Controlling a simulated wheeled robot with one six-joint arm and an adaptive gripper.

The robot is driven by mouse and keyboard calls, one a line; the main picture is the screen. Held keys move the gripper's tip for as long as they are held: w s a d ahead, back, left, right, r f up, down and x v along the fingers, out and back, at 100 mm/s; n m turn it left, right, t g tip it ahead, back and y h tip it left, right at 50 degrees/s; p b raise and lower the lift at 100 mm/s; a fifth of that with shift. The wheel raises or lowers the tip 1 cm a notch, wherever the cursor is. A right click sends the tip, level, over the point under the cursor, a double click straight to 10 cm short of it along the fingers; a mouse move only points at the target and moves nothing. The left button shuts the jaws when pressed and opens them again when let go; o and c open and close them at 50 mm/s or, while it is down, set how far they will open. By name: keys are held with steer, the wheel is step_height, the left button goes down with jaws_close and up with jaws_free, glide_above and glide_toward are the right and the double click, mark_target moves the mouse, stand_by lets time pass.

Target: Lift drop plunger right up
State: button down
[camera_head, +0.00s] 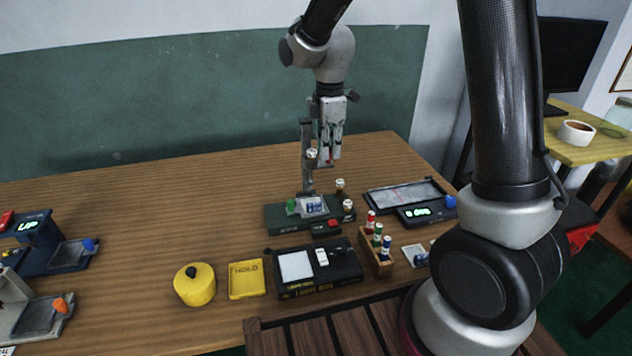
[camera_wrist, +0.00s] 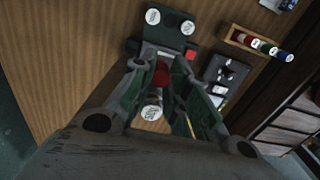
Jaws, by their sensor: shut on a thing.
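The drop tower has a dark upright post (camera_head: 307,165) on a green base (camera_head: 282,220), with a small clear tray on the base. The drop plunger shows as a red knob (camera_wrist: 160,74) between my fingers in the wrist view. My gripper (camera_head: 330,157) points down beside the upper post, well above the base, and is shut on the plunger. In the head view the fingers mostly hide the plunger; only a bit of red shows. A white-capped knob (camera_head: 312,153) sits at the post and also shows in the wrist view (camera_wrist: 152,112).
Two more white-capped knobs (camera_head: 340,184) stand at the base's right, with a red button (camera_head: 333,222) in front. The table's back left is clear.

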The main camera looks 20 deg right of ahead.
steer(key=shift+r, duration=2.05)
steer(key=c, duration=1.4)
jaws_free()
steer(key=shift+f, duration=0.1)
steer(key=shift+r, duration=2.5)
